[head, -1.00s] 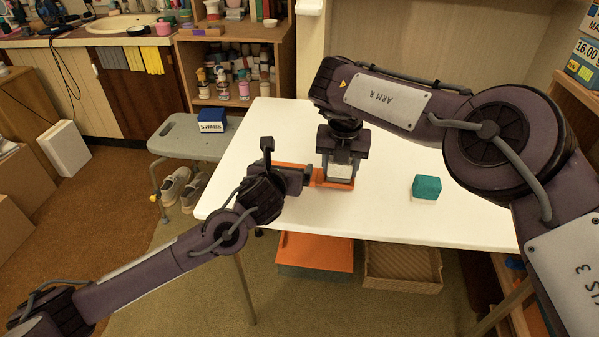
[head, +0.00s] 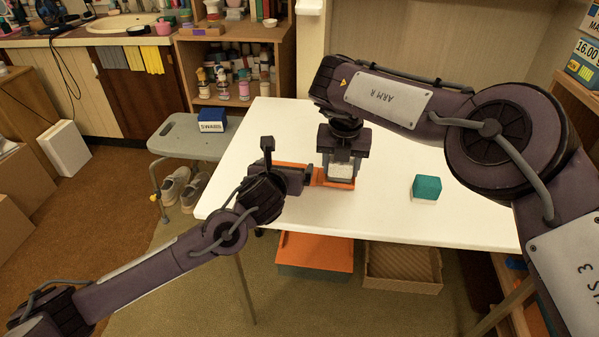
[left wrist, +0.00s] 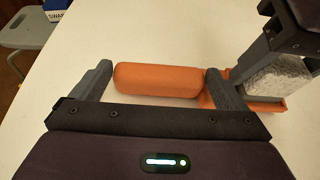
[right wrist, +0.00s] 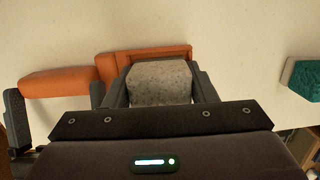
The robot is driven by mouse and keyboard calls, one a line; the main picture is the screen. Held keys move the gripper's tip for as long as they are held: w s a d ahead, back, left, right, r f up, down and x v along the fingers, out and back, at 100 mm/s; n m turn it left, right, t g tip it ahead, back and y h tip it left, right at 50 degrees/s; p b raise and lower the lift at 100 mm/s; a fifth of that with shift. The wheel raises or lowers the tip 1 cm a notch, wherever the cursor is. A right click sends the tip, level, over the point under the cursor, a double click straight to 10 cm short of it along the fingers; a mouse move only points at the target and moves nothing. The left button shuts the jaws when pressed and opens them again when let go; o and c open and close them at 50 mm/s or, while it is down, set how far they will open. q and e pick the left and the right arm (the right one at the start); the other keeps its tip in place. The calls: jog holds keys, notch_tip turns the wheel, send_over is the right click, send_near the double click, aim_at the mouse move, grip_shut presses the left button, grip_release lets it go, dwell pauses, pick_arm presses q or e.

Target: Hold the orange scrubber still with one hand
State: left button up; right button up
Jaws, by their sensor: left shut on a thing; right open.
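The orange scrubber (head: 341,184) lies on the white table, with a long handle and a shallow head frame. My left gripper (head: 293,178) is shut on the handle; in the left wrist view the orange handle (left wrist: 158,79) lies between its two fingers. A rough grey pad (right wrist: 160,82) sits at the scrubber's head. My right gripper (head: 344,158) is open above the head, with its fingers on either side of the pad. In the head view, my left gripper hides much of the handle.
A teal block (head: 427,187) stands on the white table (head: 390,220) to the right of the scrubber. The table around both is otherwise clear. A grey stool (head: 180,140) with a blue box (head: 212,120) stands at the left. An orange bin (head: 315,250) is below the table.

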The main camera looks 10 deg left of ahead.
aim_at(352, 161)
jog(key=shift+o, duration=0.7)
jog(key=r, duration=0.5)
jog(key=s+r, duration=0.1)
jog(key=r, duration=0.1)
jog(key=shift+s+a+r, duration=0.1)
jog(key=shift+r, duration=0.25)
